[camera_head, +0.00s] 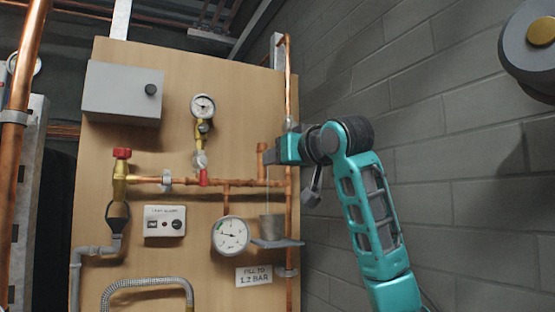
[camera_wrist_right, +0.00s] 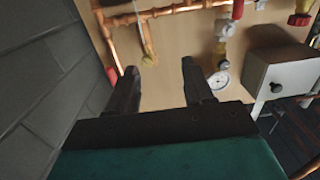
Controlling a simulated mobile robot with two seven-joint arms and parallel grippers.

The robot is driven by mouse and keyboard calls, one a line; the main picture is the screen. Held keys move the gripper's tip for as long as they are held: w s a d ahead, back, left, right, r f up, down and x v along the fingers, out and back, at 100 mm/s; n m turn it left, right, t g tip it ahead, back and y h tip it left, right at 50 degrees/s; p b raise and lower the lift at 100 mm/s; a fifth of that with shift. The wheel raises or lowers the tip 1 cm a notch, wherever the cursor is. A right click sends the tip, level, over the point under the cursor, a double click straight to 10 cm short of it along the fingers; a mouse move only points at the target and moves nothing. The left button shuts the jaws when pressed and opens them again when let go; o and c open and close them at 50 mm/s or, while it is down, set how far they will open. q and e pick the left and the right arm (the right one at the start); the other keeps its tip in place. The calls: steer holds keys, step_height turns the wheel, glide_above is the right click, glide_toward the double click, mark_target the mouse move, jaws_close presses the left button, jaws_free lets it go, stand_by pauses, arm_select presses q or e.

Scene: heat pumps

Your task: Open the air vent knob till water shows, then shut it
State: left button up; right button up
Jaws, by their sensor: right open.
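My right gripper (camera_head: 269,157) reaches in from the right at the top of a short copper stub (camera_head: 261,160) on the wooden board. In the right wrist view its two dark fingers (camera_wrist_right: 160,82) are apart and empty. The stub (camera_wrist_right: 145,38) shows there beyond the fingers, with a small pale end (camera_wrist_right: 148,61) between their lines. This may be the air vent; its knob is too small to tell. In the head view the gripper covers that spot. A thin pale line, water or tube, runs down to a grey cup (camera_head: 270,228). My left gripper is not in view.
The cup stands on a small shelf (camera_head: 290,243). A tall copper pipe (camera_head: 289,90) rises behind my wrist. Gauges (camera_head: 230,236), a red-capped valve (camera_head: 122,154) and a grey box (camera_head: 123,93) are on the board. A block wall (camera_head: 430,130) stands at right.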

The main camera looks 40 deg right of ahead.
steer(key=s+d+r, duration=0.2)
steer(key=s+r, duration=0.1)
steer(key=p+x, duration=0.3)
steer(key=x, duration=0.9)
steer(key=shift+w+d+r+m+h, duration=0.25)
steer(key=shift+r+m+h, duration=0.05)
steer(key=shift+m+h, duration=0.1)
jaws_close()
steer(key=shift+m, duration=1.6)
jaws_free()
